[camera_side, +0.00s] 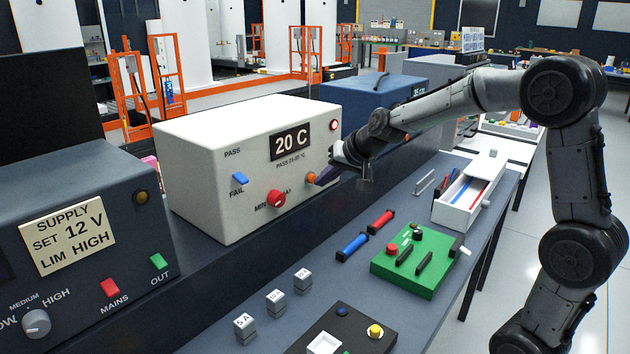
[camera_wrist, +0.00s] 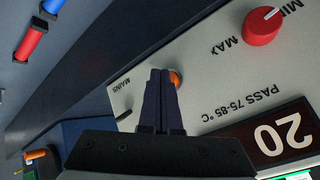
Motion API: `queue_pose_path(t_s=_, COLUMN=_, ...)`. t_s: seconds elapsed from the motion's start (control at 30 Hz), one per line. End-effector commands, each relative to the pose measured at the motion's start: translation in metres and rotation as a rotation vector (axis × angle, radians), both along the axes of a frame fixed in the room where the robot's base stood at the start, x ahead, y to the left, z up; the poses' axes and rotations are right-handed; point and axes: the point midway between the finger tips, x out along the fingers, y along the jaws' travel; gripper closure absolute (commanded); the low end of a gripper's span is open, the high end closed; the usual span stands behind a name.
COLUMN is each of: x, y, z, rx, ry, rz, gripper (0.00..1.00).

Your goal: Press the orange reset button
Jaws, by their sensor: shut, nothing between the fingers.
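The orange button (camera_side: 311,178) is on the front panel of the white box, right of the red knob (camera_side: 276,198) and below the "20 C" display (camera_side: 291,141). My gripper (camera_side: 324,176) is shut and empty, its fingertips at the button. In the wrist view, the fingers (camera_wrist: 160,82) point at the panel and partly cover the orange button (camera_wrist: 175,79), which shows just beside the tips. I cannot tell whether the tips touch it or whether it is pushed in.
The white box (camera_side: 195,180) also has a blue switch (camera_side: 240,179) and a red lamp (camera_side: 333,125). A dark supply unit (camera_side: 90,180) stands to its left.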

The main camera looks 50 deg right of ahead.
Motion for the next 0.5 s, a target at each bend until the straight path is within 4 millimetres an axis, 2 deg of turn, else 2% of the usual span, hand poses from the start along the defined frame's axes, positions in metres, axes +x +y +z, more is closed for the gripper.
queue_pose_path(t_s=0.2, x=0.0076, y=0.0, z=0.0001, rx=0.0, ry=-0.001, rz=0.0, gripper=1.0)
queue_pose_path(t_s=0.5, x=0.0086, y=-0.0002, z=0.0006, rx=0.0, ry=-0.003, rz=-0.001, gripper=1.0)
